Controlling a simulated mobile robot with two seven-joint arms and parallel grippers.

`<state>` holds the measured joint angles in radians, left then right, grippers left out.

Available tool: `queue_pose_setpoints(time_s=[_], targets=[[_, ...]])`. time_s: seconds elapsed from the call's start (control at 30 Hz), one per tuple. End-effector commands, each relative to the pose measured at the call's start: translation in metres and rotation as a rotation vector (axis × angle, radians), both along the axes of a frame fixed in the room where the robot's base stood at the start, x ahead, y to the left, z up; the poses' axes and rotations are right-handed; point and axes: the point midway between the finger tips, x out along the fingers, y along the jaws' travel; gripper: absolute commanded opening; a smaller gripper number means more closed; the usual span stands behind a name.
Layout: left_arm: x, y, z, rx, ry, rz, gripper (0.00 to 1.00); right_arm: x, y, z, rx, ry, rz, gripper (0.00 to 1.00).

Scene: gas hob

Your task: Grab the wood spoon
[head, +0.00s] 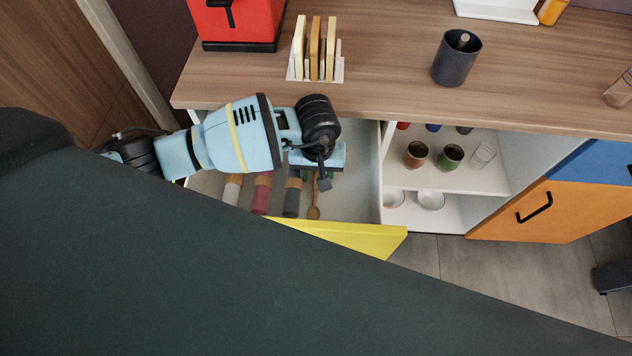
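The wood spoon (314,212) lies in the open drawer with the yellow front (345,237). Its rounded orange-brown end shows near the front wall, and its thin handle runs back under my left gripper, where the rest is hidden. My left gripper (323,183) is over the drawer, its dark fingers pointing down at the spoon's handle. I cannot tell whether the fingers touch the handle or how far apart they are. My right gripper is not in view.
Several other utensils with coloured handles, such as a red one (262,193), lie left of the spoon. The countertop (390,75) overhangs the drawer's back. Right of the drawer is an open shelf (455,178) with cups and bowls, then an open orange door (540,215).

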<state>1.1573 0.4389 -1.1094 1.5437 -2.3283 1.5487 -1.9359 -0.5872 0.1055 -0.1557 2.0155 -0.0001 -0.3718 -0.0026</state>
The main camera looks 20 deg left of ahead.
Motion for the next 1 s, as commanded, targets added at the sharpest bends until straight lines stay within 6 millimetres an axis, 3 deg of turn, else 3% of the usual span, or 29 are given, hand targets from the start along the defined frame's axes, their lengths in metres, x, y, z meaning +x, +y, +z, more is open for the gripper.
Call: queue_pose_setpoints(time_s=[0.03, 0.3, 0.67, 1.0], targets=[[-0.007, 0.002, -0.011, 0.007, 0.02, 0.0, 0.35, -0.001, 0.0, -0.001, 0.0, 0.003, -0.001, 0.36], [-0.008, 0.004, -0.012, 0.012, 0.023, 0.001, 0.0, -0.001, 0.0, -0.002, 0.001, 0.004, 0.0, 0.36], [-0.008, 0.006, -0.008, 0.017, 0.023, 0.003, 0.0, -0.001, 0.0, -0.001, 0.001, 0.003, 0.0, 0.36], [-0.004, 0.002, 0.053, 0.007, 0.01, -0.001, 0.0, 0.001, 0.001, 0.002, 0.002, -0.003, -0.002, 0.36]])
